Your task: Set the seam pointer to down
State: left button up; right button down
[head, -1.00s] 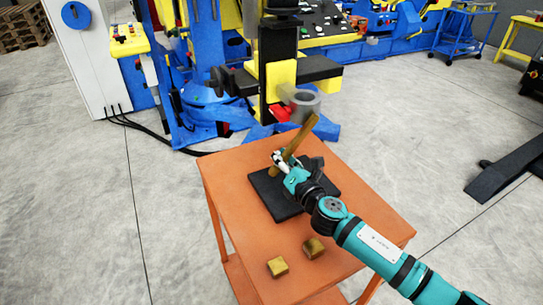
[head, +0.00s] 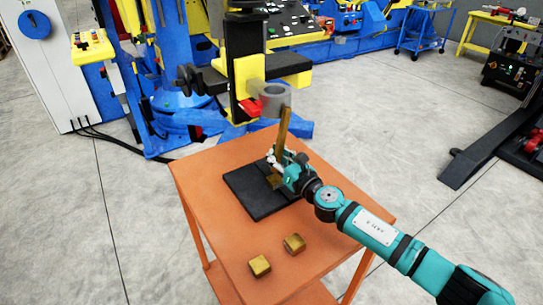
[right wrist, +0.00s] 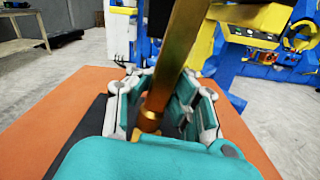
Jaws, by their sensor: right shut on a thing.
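A brass bar (head: 284,128), which looks like the seam pointer, rises from the black plate (head: 252,203) on the orange table. It stands nearly upright, leaning slightly right at its top, which shows just in front of a grey ring (head: 276,96). My right gripper (head: 278,160) is shut around the bar's lower part. In the right wrist view the bar (right wrist: 176,60) runs up between the fingers (right wrist: 163,95), with a round brass piece (right wrist: 149,122) at its lower end. The fingers partly hide the bar's foot. My left gripper is not in view.
Two brass blocks (head: 260,265) (head: 294,243) lie on the front of the orange table (head: 215,185). Behind it stands a blue and yellow machine with a red part (head: 248,107) close to the bar's top.

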jog(key=shift+s+d+f, duration=0.15)
jog(key=shift+f, duration=0.55)
jog(key=c, duration=1.8)
grip_release()
jog(key=shift+c, duration=0.2)
jog(key=o, duration=0.6)
jog(key=shift+s+d+r, duration=0.45)
jog(key=shift+d+r, duration=0.05)
jog(key=shift+r, duration=0.05)
jog(key=shift+o, duration=0.2)
jog(key=shift+w+a, duration=0.25)
jog(key=shift+a, duration=0.05)
jog(key=v, duration=1.2)
jog(key=shift+s+d+f, duration=0.1)
jog(key=shift+f, duration=0.05)
